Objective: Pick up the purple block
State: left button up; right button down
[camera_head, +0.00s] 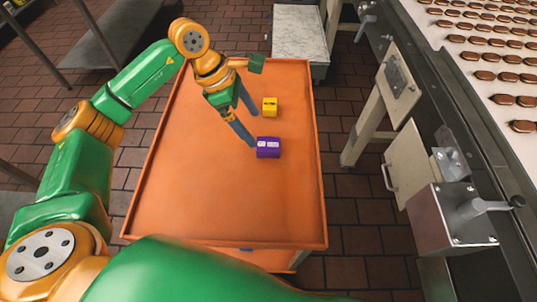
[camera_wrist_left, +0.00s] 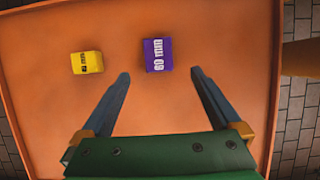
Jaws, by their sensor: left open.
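The purple block (camera_head: 268,147) sits on the orange tabletop, right of its middle. It has white marking and also shows in the left wrist view (camera_wrist_left: 158,55), ahead of the fingertips and between their lines. My left gripper (camera_head: 252,130) is open and empty, its two blue-grey fingers pointing toward the block's side of the table. In the left wrist view the gripper (camera_wrist_left: 160,75) has its fingers spread wide, with the purple block just beyond them. I cannot tell the exact height of the fingertips above the table. My right gripper is not in view.
A yellow block (camera_head: 270,107) stands behind the purple one, near a fingertip; it is left of it in the left wrist view (camera_wrist_left: 87,63). The orange table (camera_head: 190,200) has a raised rim and is otherwise clear. A conveyor with dark cookies (camera_head: 485,75) runs along the right.

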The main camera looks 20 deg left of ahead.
aim_at(268, 144)
pick_arm(q)
notch_tip(268, 144, down, 2)
jog(key=shift+w+b, duration=0.1)
jog(key=shift+b, duration=0.3)
jog(key=d+f+p, duration=0.1)
jog(key=f+p, duration=0.1)
jog(key=d+f+p, duration=0.1)
jog(key=shift+w+d, duration=0.25)
jog(key=shift+d, duration=0.05)
jog(key=x, duration=0.3)
jog(key=shift+w+a, duration=0.15)
jog(key=c, duration=1.5)
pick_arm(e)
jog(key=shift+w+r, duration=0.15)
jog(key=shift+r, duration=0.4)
